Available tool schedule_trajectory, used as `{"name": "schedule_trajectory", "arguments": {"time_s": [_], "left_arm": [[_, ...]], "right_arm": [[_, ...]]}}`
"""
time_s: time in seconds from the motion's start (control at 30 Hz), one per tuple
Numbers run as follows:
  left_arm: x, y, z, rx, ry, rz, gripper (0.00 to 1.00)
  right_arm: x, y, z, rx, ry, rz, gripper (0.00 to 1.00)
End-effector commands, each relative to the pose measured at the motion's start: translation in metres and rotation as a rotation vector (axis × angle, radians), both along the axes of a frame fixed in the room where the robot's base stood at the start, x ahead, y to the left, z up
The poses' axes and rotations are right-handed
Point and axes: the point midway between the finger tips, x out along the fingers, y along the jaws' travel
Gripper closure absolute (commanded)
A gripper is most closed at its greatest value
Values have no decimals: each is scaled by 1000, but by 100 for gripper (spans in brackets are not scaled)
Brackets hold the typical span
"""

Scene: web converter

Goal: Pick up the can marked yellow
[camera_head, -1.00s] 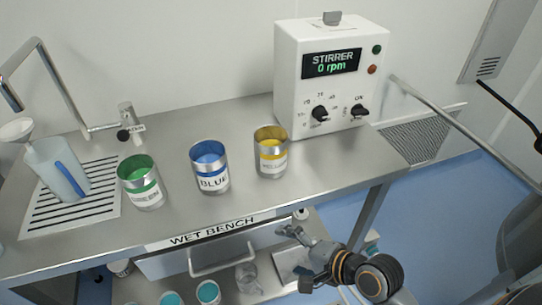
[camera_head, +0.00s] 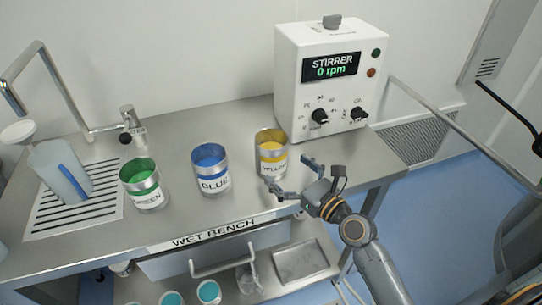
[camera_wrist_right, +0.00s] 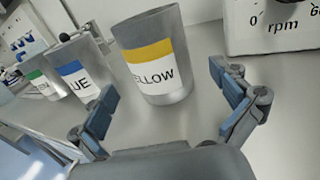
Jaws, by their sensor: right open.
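The can marked yellow (camera_head: 271,152) stands upright on the steel bench, a metal can with a yellow band, yellow contents and a white label. My right gripper (camera_head: 288,176) is just in front of it and to its right, with its fingers apart. In the right wrist view the yellow can (camera_wrist_right: 158,62) is upright ahead of the open fingers (camera_wrist_right: 165,100), and nothing is between them. The can appears apart from the fingers. My left gripper does not show.
The blue can (camera_head: 211,170) and green can (camera_head: 144,184) stand left of the yellow one. The white stirrer box (camera_head: 326,85) stands close behind it on the right. A bottle with a funnel (camera_head: 60,170) and a tap (camera_head: 130,125) are at the left. A lower shelf holds several cans.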

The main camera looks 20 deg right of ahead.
Motion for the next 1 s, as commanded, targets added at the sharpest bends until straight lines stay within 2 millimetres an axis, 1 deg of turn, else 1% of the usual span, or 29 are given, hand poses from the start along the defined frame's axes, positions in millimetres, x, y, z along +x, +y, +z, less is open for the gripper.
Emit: {"name": "schedule_trajectory", "arguments": {"time_s": [0.03, 0.17, 0.27, 0.4, 0.5, 0.6, 0.8, 0.83, 0.87, 0.9, 0.97, 1.0], "left_arm": [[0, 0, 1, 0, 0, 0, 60], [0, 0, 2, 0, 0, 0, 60], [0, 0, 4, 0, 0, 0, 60], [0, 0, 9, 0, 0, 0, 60], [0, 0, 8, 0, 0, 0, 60], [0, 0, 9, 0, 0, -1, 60], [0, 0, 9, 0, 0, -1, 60], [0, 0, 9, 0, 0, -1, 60], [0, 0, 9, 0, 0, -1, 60], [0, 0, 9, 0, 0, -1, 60], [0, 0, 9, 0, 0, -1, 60], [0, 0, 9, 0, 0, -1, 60]], "right_arm": [[6, 3, 1, 0, -1, 0, 0], [13, 6, 1, -1, 0, 1, 0], [22, 9, 2, -2, -1, 1, 0], [43, 18, 4, -3, -1, 2, 0], [54, 23, 2, -2, -1, 1, 0], [60, 25, 1, -2, 0, 0, 0], [60, 25, 1, -3, 1, 0, 0], [60, 25, 1, -3, 1, 0, 2], [60, 25, 1, -3, 1, 0, 8], [60, 25, 1, -3, 1, 0, 16], [60, 25, 1, -4, 1, 0, 29], [60, 25, 1, -4, 1, 0, 37]]}}
